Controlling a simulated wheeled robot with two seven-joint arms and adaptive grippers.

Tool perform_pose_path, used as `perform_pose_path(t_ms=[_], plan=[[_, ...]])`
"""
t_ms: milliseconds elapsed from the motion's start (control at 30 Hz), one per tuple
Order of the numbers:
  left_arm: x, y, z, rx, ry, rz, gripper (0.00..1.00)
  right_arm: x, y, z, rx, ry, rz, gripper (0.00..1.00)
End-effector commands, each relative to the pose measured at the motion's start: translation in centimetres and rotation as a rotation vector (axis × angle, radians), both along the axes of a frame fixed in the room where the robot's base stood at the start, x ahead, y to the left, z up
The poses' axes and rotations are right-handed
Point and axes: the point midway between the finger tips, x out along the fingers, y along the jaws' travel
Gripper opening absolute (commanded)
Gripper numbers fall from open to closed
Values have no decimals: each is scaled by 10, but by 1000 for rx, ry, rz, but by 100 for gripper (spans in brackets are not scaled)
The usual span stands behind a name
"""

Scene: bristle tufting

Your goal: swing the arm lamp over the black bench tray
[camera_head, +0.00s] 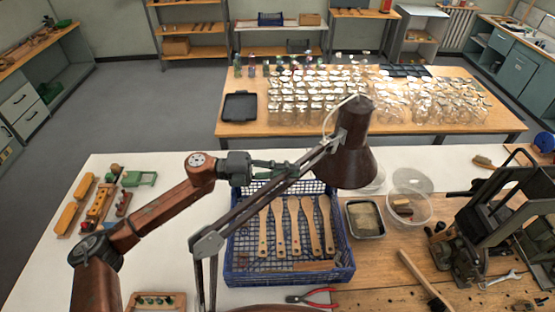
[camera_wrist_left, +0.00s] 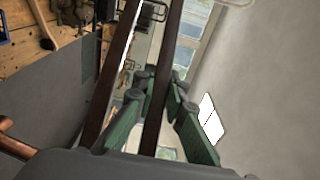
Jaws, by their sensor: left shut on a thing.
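The arm lamp has a dark brown shade (camera_head: 350,150) and a jointed arm with an elbow (camera_head: 208,243). In the head view the shade appears in front of the far right corner of the blue crate. My left gripper (camera_head: 289,170) is shut on the lamp's upper arm. In the left wrist view its green fingers (camera_wrist_left: 160,110) straddle a brown lamp bar (camera_wrist_left: 164,75). A small black tray (camera_head: 365,235) holding a pale block sits on the bench, right of the crate and nearer than the shade. Another black tray (camera_head: 240,107) lies on the far table. My right gripper is not in view.
The blue crate (camera_head: 290,274) holds several wooden paddles. A clear tub (camera_head: 409,218) stands right of the small tray, beside a dark machine (camera_head: 500,225). Red-handled pliers (camera_head: 312,298) lie in front. Glass jars (camera_head: 315,105) crowd the far table. The white bench top at left has free room.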

Motion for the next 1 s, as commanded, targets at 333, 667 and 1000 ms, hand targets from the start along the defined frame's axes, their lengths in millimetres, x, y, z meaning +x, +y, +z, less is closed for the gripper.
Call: perform_pose_path(t_ms=[333,667,1000], plan=[[-41,-36,-2,2,2,-136,0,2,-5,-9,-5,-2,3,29],[-48,-42,-2,3,1,-161,0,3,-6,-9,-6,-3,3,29],[-48,-42,-2,2,2,-160,19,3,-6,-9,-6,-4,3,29]])
